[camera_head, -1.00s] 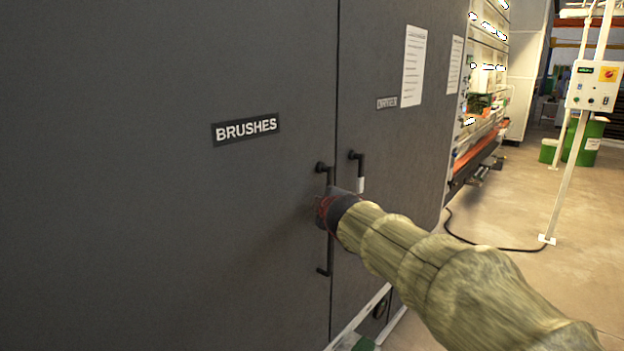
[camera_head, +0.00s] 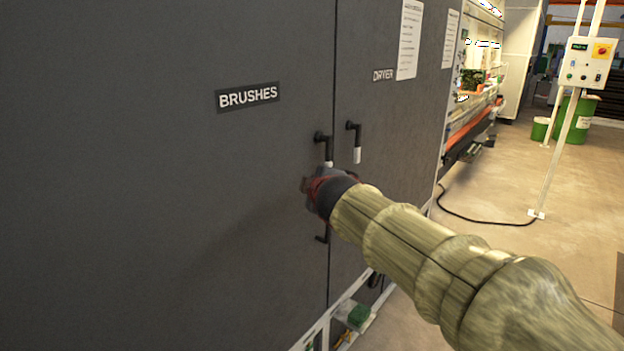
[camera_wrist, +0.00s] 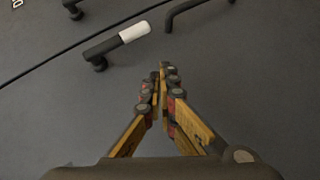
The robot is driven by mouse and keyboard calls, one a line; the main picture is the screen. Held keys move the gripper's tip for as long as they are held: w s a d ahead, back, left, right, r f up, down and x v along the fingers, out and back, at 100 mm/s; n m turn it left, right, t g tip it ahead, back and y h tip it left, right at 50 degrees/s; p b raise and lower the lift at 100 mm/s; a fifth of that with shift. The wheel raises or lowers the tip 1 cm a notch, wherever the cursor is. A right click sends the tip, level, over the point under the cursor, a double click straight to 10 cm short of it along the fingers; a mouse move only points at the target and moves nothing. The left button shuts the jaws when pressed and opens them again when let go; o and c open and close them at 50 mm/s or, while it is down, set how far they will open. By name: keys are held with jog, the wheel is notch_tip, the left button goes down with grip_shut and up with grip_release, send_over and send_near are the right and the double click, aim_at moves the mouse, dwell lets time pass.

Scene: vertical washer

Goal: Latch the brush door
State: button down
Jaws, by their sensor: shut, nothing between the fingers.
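The brush door (camera_head: 150,200) is a dark grey panel with a BRUSHES label (camera_head: 248,97). It looks flush with the door to its right. Its black latch handle (camera_head: 322,137) hangs down near the seam, with a white tip. The latch also shows in the wrist view (camera_wrist: 108,46), lying roughly along the seam. A black pull handle sits below it; its lower end (camera_head: 322,239) shows, and the middle is hidden behind my gripper. My gripper (camera_head: 316,190) is shut and empty, just below the latch tip. In the wrist view its fingertips (camera_wrist: 160,82) appear apart from the latch.
The dryer door (camera_head: 390,150) adjoins on the right, with a similar white-tipped latch (camera_head: 355,143). A control box (camera_head: 586,62) on a white post stands at right, with a cable on the floor. Open floor (camera_head: 490,180) lies right of the cabinet.

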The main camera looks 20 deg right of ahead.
jog(key=shift+s+a, duration=0.15)
jog(key=shift+s, duration=0.95)
jog(key=shift+s+a, duration=0.15)
jog(key=shift+s, duration=0.95)
jog(key=shift+d, duration=0.1)
jog(key=s+d+f+m+g+h, duration=0.25)
jog(key=s+f+m+g, duration=0.3)
jog(key=s+f, duration=0.55)
jog(key=s+a+f+m+g+y, duration=0.1)
jog(key=s+f+m+y, duration=0.1)
jog(key=s, duration=0.9)
jog(key=s+a+f+m+g+y, duration=0.1)
jog(key=s+f+m, duration=0.4)
jog(key=s, duration=0.6)
jog(key=shift+s+a+f+g+y, duration=0.25)
jog(key=shift+f+g+y, duration=0.15)
jog(key=shift+f, duration=0.4)
